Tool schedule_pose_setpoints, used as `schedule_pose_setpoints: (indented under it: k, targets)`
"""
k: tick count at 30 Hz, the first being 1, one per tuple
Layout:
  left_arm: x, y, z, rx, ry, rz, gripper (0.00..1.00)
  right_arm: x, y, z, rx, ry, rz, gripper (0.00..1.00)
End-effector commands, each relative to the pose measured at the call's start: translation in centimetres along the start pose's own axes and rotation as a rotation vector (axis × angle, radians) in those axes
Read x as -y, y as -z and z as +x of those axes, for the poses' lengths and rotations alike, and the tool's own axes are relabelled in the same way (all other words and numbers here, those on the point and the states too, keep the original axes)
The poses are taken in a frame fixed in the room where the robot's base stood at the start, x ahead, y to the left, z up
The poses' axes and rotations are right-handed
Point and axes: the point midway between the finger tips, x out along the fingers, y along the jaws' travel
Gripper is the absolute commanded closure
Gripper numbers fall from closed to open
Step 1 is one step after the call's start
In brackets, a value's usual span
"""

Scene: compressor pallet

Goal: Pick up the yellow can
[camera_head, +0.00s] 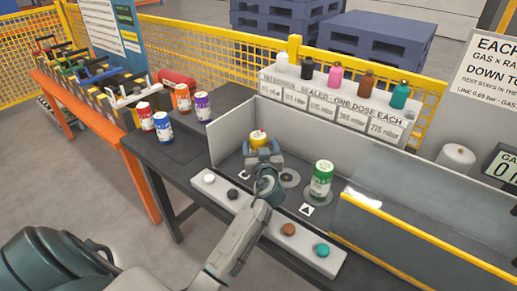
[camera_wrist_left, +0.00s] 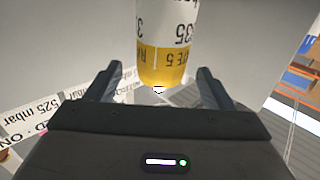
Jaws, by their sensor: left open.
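The yellow can (camera_head: 259,138) stands in the walled bay on the dark bench, with its lower part hidden behind my left gripper (camera_head: 262,153). In the left wrist view the can (camera_wrist_left: 163,62) has a white label and a yellow band, and appears upside down. The left gripper (camera_wrist_left: 160,76) is open, one finger on each side of the can in the picture. A gap shows between the can and each finger, so no contact is visible. How deep the can sits between the jaws is hard to tell. My right gripper is not in view.
A green can (camera_head: 321,180) stands to the right in the bay. A white strip (camera_head: 255,220) with coloured knobs runs along the front. Red, orange and purple cans (camera_head: 203,106) stand at left. Coloured bottles (camera_head: 334,78) line the back shelf. A clear cover with a yellow edge (camera_head: 400,240) is at right.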

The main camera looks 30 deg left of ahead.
Motion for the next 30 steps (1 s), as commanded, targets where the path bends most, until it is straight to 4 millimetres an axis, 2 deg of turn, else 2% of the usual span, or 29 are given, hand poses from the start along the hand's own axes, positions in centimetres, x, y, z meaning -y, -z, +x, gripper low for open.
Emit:
schedule_pose_setpoints:
  k: [12, 21, 23, 30]
  targets:
    - [0.0, 0.1, 5.4, 0.001, 0.001, 0.003, 0.25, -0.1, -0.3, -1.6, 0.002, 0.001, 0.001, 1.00]
    - [0.1, 0.0, 6.0, 0.001, 0.000, 0.001, 0.25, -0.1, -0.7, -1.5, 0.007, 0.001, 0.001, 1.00]
    - [0.1, 0.0, 6.0, 0.001, 0.000, 0.001, 0.35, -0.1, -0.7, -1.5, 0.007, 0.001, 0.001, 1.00]
    - [0.1, -0.1, 5.9, 0.001, 0.000, 0.001, 0.82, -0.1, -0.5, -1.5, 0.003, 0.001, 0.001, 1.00]
